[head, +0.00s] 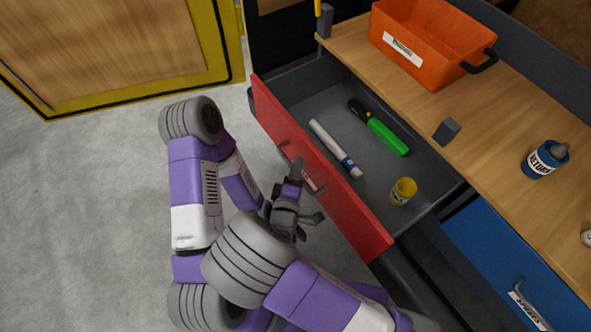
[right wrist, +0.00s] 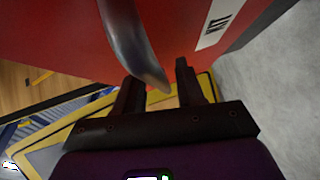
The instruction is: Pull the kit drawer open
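The red-fronted drawer (head: 345,205) stands pulled out, showing its dark grey inside. Its red face fills much of the right wrist view (right wrist: 60,40). My right gripper (head: 300,192) is at the drawer's front, close to the grey handle. In the right wrist view, the fingers (right wrist: 160,88) are apart with a gap between them. The curved metal handle (right wrist: 132,45) reaches down in front of that gap; I cannot tell whether it touches a finger. A white label (right wrist: 218,22) on the face is too blurred to read. My left gripper is not in view.
The drawer holds a white-and-blue tube (head: 335,148), a green-and-black item (head: 385,135) and a yellow cup (head: 403,191). The wooden worktop carries an orange bin (head: 430,45) and a blue bottle (head: 544,160). A blue drawer (head: 495,255) is at right. Grey floor is clear at left.

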